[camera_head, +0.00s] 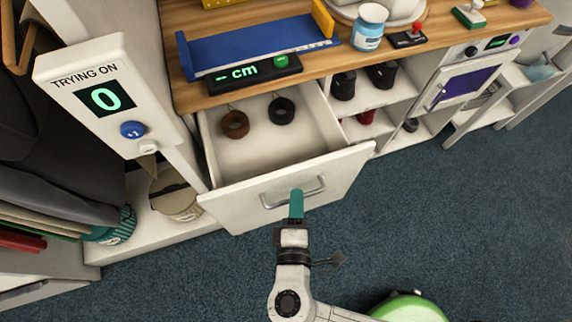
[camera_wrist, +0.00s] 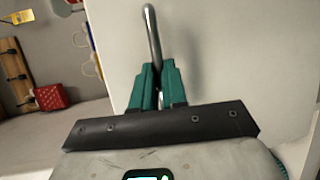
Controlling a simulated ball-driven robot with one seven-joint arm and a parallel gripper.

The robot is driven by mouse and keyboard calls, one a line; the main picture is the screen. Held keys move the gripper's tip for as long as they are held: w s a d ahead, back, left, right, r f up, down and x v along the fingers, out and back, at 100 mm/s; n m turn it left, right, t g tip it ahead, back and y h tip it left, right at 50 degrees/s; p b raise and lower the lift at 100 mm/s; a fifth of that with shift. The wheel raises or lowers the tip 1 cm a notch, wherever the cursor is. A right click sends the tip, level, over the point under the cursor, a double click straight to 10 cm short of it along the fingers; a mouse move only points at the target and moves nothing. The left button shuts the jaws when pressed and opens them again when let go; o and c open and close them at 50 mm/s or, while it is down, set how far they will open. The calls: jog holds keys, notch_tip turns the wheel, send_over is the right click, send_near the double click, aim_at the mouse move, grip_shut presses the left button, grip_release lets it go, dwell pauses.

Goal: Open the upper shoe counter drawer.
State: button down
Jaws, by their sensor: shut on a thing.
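The upper shoe counter drawer (camera_head: 245,207) is pulled well out from under the wooden counter, with its white front and open inside showing in the head view. Its curved metal handle (camera_head: 314,190) is on the front panel. It also shows in the wrist view as a metal bar (camera_wrist: 150,30). My gripper (camera_head: 296,196) has teal fingers and is shut on the handle. In the wrist view my fingertips (camera_wrist: 156,80) close around the bar. Two round rolls, one brown (camera_head: 235,124) and one black (camera_head: 281,111), lie inside the drawer.
The wooden counter (camera_head: 200,22) holds a blue measuring device (camera_head: 250,48) and a jar (camera_head: 369,27). A "TRYING ON" counter post (camera_head: 100,97) stands left of the drawer. Shoes (camera_head: 343,86) sit on shelves to the right. The dark carpet (camera_head: 440,200) in front is mostly free.

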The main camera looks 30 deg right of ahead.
jog(key=s+a, duration=0.1)
jog(key=s, duration=0.6)
jog(key=shift+s+a, duration=0.2)
jog(key=shift+a, duration=0.2)
jog(key=c, duration=1.2)
grip_release()
jog(key=shift+o, duration=0.2)
jog(key=v, duration=1)
jog(key=shift+s+a+b, duration=0.2)
jog(key=shift+s+b, duration=0.1)
jog(key=shift+s, duration=0.05)
